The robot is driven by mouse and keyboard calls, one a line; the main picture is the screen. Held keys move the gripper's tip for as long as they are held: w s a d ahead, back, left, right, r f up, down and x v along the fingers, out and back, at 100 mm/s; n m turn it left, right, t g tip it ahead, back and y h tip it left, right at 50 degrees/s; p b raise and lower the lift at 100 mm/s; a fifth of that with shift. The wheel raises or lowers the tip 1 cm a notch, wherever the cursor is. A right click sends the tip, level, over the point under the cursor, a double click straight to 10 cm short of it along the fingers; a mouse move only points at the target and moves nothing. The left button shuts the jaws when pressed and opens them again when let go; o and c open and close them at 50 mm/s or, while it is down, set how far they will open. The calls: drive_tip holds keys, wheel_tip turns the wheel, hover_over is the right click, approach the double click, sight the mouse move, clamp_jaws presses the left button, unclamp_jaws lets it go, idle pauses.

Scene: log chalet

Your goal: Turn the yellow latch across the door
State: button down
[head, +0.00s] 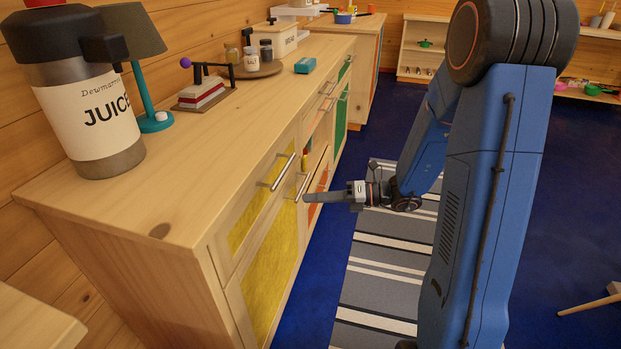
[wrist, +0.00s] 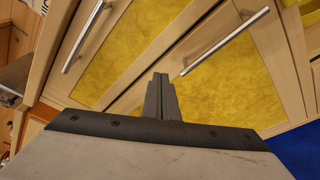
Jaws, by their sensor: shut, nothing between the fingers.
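A yellow-panelled door (head: 272,272) is in the near cabinet, below a yellow-panelled drawer (head: 246,225). The door appears shut and has a metal bar handle (head: 302,187).
A drawer handle (head: 283,172) stands out above the door. The counter (head: 190,150) holds a juice dispenser (head: 88,115), a teal lamp (head: 154,121) and a small press (head: 203,91). A striped rug (head: 385,265) lies on the blue floor, clear along the cabinet.

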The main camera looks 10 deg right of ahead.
sight(305, 164)
drive_tip(key=w+d+f+m+t+h, duration=0.2)
drive_tip(key=w+d+f+m+t, duration=0.5)
drive_tip(key=w+d+m, duration=0.2)
drive_tip(key=m, duration=0.2)
drive_tip(key=shift+w+f+m, duration=0.3)
drive_tip(key=shift+f+m, duration=0.05)
drive_tip(key=shift+m, duration=0.05)
drive_tip(key=x, duration=1)
drive_tip(key=shift+f, duration=0.1)
drive_tip(key=shift+w+d, duration=0.65)
drive_tip(key=shift+w, duration=0.3)
drive_tip(key=shift+w+d, duration=0.4)
drive_tip(key=shift+w, duration=0.4)
